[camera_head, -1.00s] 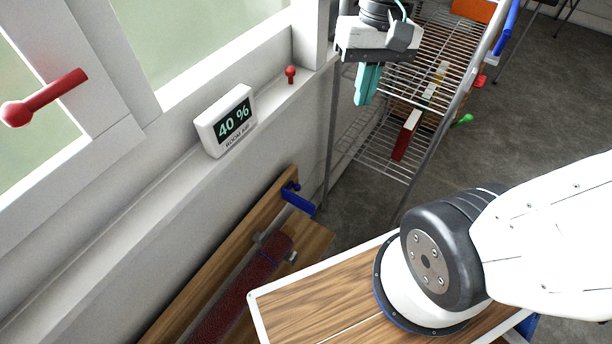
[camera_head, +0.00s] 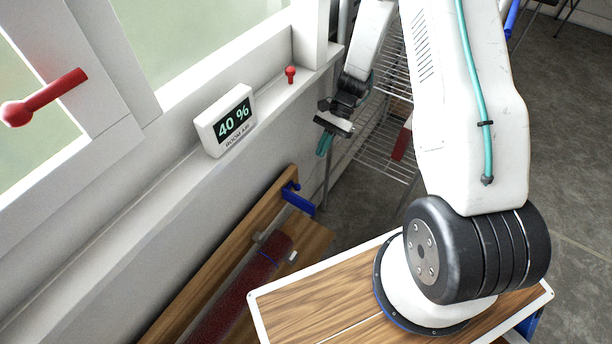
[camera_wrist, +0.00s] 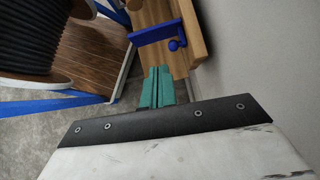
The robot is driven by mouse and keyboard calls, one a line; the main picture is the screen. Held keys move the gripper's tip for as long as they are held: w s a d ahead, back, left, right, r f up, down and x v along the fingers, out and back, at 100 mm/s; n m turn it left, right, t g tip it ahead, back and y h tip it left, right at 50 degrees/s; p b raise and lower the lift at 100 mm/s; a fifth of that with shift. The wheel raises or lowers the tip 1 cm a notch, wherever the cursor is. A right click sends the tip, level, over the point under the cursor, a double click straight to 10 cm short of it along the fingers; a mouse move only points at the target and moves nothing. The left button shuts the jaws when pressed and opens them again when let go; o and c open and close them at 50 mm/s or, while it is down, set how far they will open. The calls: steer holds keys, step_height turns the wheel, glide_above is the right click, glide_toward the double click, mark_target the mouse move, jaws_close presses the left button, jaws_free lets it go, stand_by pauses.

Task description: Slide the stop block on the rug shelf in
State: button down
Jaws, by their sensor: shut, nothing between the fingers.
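The blue stop block (camera_head: 298,200) is at the far end of the wooden rug shelf (camera_head: 312,240), against its back board. In the wrist view the stop block (camera_wrist: 158,35) is a blue bar with a round knob, and it sticks out from the wood (camera_wrist: 186,14). A dark red rolled rug (camera_head: 235,295) lies on the shelf. My gripper (camera_head: 322,147) is shut and empty, above the stop block and slightly to its right. In the wrist view its teal fingers (camera_wrist: 158,72) point towards the block, apparently apart from it.
A wire rack (camera_head: 375,150) stands behind my gripper. Grey floor shows between the shelf and rack.

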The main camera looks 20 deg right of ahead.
steer(key=w+f, duration=0.1)
steer(key=w+f+m, duration=0.1)
steer(key=f, duration=0.1)
steer(key=shift+d+f+m+t, duration=0.1)
steer(key=shift+d+m+t, duration=0.05)
steer(key=shift+m+t, duration=0.2)
steer(key=x, duration=1)
steer(key=shift+s, duration=0.1)
